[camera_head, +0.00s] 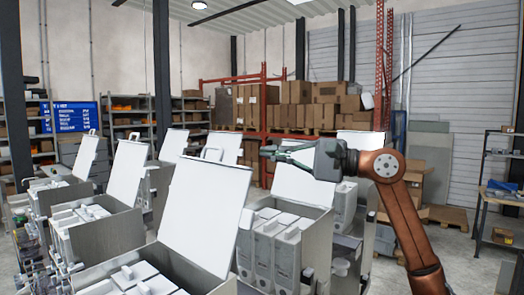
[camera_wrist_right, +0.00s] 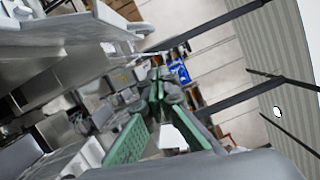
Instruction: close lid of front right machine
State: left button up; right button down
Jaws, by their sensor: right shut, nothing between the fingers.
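The machine at the right of the row (camera_head: 317,232) is a grey box with white canisters inside. Its white lid (camera_head: 300,186) stands up, tilted back. My right gripper (camera_head: 270,152), with green fingers, is shut and empty. It points left in the head view, beside the upper edge of that lid; whether it touches the lid I cannot tell. The fingers also show in the right wrist view (camera_wrist_right: 157,80), their tips close together. Another machine, nearest the camera (camera_head: 190,268), has a large white lid (camera_head: 205,212) standing open. My left gripper is not in view.
More machines with raised white lids stand to the left, such as one lid (camera_head: 127,172) with a handle on top. Shelves with cardboard boxes (camera_head: 297,117) are at the back.

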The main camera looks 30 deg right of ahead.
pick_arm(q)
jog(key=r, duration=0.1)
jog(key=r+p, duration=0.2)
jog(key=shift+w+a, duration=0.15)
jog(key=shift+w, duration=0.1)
pick_arm(e)
jog(key=w+a, duration=0.6)
jog(key=a, duration=0.1)
jog(key=shift+a+r, duration=0.3)
jog(key=shift+a, duration=0.1)
pick_arm(q)
jog(key=shift+p, duration=0.35)
pick_arm(e)
jog(key=shift+a, duration=0.1)
